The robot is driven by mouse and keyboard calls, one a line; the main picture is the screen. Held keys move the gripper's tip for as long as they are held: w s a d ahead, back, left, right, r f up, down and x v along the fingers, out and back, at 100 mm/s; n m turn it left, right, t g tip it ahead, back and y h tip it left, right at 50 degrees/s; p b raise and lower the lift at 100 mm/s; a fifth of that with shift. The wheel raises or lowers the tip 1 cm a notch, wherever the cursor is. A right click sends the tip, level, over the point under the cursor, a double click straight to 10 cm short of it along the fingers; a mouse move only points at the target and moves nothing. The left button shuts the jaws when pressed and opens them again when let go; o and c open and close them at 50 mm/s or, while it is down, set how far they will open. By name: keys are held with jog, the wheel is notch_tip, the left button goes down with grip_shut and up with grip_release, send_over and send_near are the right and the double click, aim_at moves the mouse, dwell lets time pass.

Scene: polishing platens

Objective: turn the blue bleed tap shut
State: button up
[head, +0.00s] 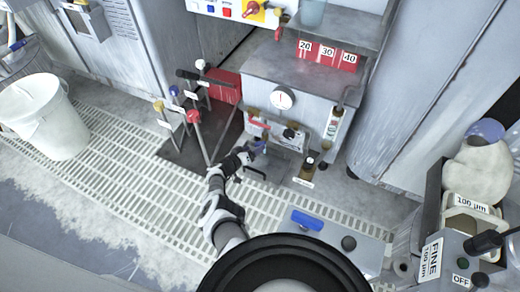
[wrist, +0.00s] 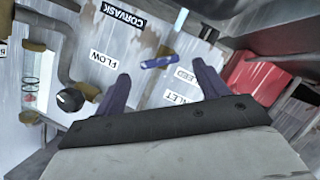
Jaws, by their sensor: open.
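The blue bleed tap (wrist: 159,62) shows in the wrist view as a short blue handle on a pale panel. It lies nearly crosswise in the picture, beside a partly covered label that appears to read BLEED (wrist: 185,76). My gripper (wrist: 162,76) is open, with its two dark purple fingers apart. The tap shows beyond the gap between the fingertips, and nothing is held. In the head view my gripper (head: 250,151) is low in front of the grey cabinet, close to a small blue part (head: 261,145). Contact cannot be told there.
FLOW (wrist: 104,58) and INLET (wrist: 182,97) labels and a black knob (wrist: 70,100) are near the fingers. A red box (wrist: 252,78) stands at the right. In the head view, colour-topped levers (head: 193,117) stand left of my arm.

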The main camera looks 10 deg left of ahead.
aim_at(260, 144)
jog(key=b+x, duration=0.2)
jog(key=x, duration=0.2)
jog(key=shift+f+b, duration=0.2)
jog(key=shift+b, duration=0.1)
jog(key=shift+w+d+b, duration=0.3)
jog(key=shift+w+b, duration=0.2)
jog(key=shift+w, duration=0.2)
jog(key=shift+c, duration=0.4)
jog(key=c, duration=0.9)
jog(key=shift+r, duration=0.1)
jog(key=shift+m+y+p, duration=0.6)
jog(key=shift+m+p, duration=0.3)
jog(key=shift+p, duration=0.3)
jog(key=shift+m+y+p, duration=0.95)
jog(key=shift+m+y, duration=0.15)
jog(key=shift+m, duration=0.4)
